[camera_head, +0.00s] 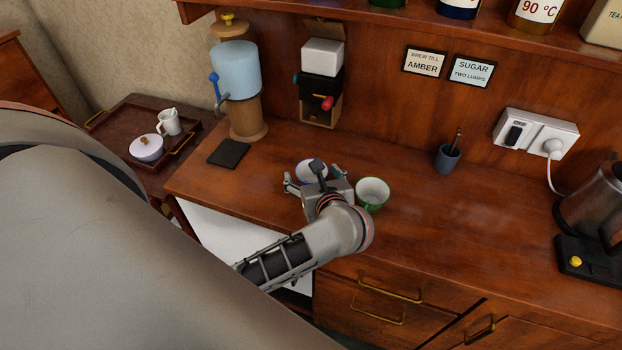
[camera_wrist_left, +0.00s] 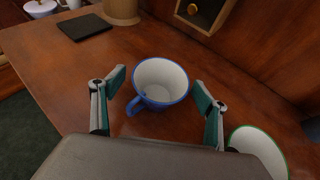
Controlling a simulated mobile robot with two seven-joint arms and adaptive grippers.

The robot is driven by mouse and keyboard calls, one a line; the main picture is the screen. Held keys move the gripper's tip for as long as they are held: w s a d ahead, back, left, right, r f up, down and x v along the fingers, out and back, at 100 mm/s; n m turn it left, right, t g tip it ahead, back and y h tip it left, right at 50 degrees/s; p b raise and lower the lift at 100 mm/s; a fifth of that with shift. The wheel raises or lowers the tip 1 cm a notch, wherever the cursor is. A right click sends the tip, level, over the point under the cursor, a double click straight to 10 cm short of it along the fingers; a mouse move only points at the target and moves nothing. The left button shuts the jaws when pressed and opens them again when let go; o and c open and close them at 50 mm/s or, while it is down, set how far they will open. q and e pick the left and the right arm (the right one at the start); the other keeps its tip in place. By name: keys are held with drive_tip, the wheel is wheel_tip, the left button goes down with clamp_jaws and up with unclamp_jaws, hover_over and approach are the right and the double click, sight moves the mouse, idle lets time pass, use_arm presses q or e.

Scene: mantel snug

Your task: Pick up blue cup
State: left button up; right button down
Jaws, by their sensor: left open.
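A blue cup with a white inside (camera_wrist_left: 163,82) stands upright on the wooden counter in the left wrist view, its handle toward my gripper. In the head view the blue cup (camera_head: 310,170) is partly hidden behind my left gripper (camera_head: 312,182). My left gripper is open, and its two fingers (camera_wrist_left: 160,105) show on either side of the cup in the wrist view. I see no finger clearly touching the cup. My right gripper is not in view.
A green-rimmed white cup (camera_head: 372,193) stands close on the right of my left gripper. A dark coaster (camera_head: 229,153), a water dispenser (camera_head: 238,75) and a small wooden dispenser (camera_head: 321,90) are nearby. A kettle (camera_head: 588,212) stands far right. The counter's middle right is clear.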

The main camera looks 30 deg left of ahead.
use_arm(q)
drive_tip(key=c, duration=1.3)
